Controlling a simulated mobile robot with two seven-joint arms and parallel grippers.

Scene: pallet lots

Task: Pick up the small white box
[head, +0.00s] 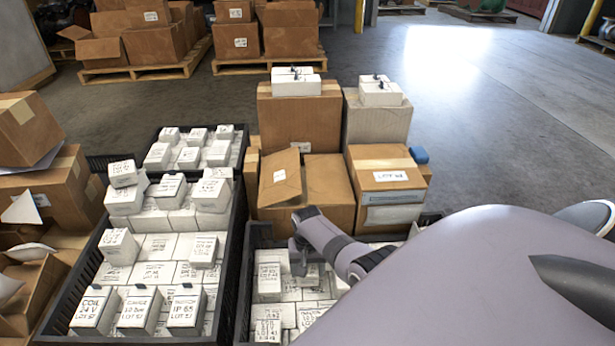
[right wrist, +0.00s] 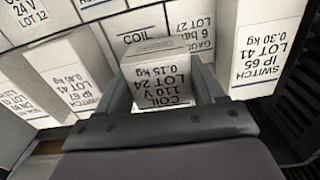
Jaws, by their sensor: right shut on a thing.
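My right gripper (head: 298,262) reaches down into the front right black crate (head: 243,290), among small white boxes. In the right wrist view, the right gripper (right wrist: 170,88) is shut on a small white box (right wrist: 160,78) marked COIL, 110 V, LOT 24, 0.15 kg. A finger lies on each side of it. Other white boxes with black print surround it in the wrist view, such as a SWITCH box (right wrist: 258,50) at the right. I cannot tell whether the held box is clear of the boxes below. My left gripper is not in view.
Brown cartons (head: 300,120) stand behind the crate, some topped with white boxes. A second black crate (head: 233,240) at the left holds many white boxes. Open cartons (head: 40,280) crowd the far left. Bare floor (head: 500,130) lies at the right.

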